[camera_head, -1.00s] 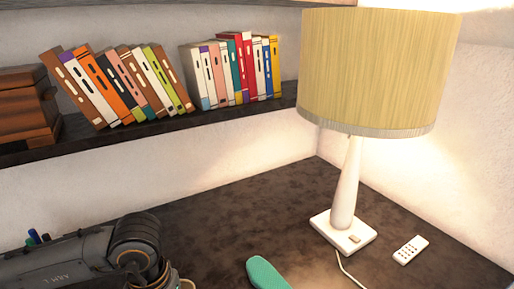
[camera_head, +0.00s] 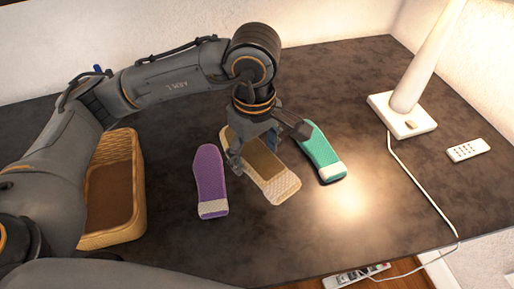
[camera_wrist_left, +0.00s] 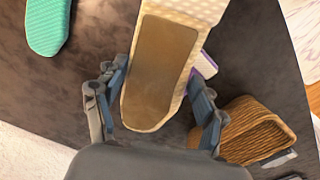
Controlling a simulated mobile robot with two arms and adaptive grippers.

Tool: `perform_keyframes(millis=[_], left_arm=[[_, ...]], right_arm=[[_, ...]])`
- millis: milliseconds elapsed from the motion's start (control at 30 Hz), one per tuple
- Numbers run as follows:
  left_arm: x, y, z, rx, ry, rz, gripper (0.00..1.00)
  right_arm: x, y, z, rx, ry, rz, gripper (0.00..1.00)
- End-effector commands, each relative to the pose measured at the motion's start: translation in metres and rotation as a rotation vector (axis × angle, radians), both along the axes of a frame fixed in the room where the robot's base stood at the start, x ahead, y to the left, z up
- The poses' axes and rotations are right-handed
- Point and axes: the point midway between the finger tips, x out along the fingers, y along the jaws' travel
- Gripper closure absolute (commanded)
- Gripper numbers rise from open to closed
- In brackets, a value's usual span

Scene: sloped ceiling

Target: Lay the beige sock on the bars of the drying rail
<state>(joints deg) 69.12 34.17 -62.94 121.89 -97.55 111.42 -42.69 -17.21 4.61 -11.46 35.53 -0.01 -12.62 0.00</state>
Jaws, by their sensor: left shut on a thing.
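The beige sock (camera_head: 280,188) has a brown sole patch and lies between a purple sock (camera_head: 210,180) and a teal sock (camera_head: 322,152) on the dark desk. My left gripper (camera_head: 268,150) is over its far end, with one finger on each side. I cannot tell whether the sock is clear of the desk. The drying rail is not in view. My right gripper is not in view.
A wicker basket (camera_head: 132,190) stands left of the purple sock. A power strip (camera_head: 356,276) shows beyond the desk's front edge. The desk (camera_head: 335,80) is bare behind the teal sock.

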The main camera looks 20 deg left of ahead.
Motion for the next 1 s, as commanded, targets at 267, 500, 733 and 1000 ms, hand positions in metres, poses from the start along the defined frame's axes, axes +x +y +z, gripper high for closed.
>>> perform_keyframes(millis=[267,500,733,1000], left_arm=[[0.045,0.012,-0.018,0.003,0.005,0.034,0.60],[0.097,0.026,-0.053,0.002,0.007,0.028,0.60],[0.124,0.033,-0.086,0.002,0.002,0.025,0.60],[0.134,0.036,-0.104,0.002,0.005,0.024,0.60]], right_arm=[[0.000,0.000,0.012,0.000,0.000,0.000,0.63],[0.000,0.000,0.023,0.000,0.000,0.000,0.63],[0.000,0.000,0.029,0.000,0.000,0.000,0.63],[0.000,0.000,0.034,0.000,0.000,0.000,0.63]])
